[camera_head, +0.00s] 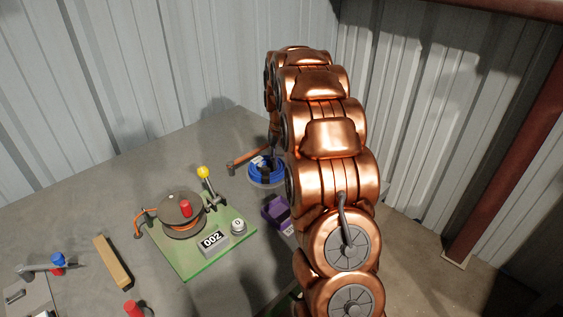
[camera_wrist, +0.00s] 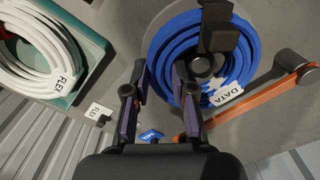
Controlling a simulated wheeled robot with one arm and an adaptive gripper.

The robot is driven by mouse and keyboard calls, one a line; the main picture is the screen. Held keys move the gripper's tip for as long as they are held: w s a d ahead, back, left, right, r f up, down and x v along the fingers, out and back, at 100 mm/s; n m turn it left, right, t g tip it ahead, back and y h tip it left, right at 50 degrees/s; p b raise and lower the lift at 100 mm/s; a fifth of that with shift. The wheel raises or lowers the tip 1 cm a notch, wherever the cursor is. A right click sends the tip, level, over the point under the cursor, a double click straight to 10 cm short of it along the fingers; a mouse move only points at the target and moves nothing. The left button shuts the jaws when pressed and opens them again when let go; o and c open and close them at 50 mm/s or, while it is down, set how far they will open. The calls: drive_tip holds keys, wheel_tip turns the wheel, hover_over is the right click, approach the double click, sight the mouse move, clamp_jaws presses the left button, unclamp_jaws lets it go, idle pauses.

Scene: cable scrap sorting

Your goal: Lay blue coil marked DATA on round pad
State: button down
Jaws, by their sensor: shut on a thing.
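The blue coil (camera_wrist: 222,78) fills the upper middle of the wrist view, with a white DATA tag (camera_wrist: 222,95) on its near right side. Dark parts show across its far rim and in its centre. In the head view the blue coil (camera_head: 262,178) lies at the back of the table, partly behind my arm. My gripper (camera_wrist: 160,82) is shut on the coil's near left rim, one finger on each side.
A white coil (camera_wrist: 35,60) tagged FLEX lies in a teal tray (camera_wrist: 93,65) at left. A purple bin (camera_head: 272,208) stands in front of the blue coil. A yellow-knobbed lever (camera_head: 204,173) rises from the board.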

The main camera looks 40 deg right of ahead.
drive_tip(key=shift+f, duration=0.1)
drive_tip(key=c, duration=1)
unclamp_jaws()
drive_tip(key=shift+o, duration=0.2)
wheel_tip(320, 180, up, 12)
drive_tip(key=b, duration=0.2)
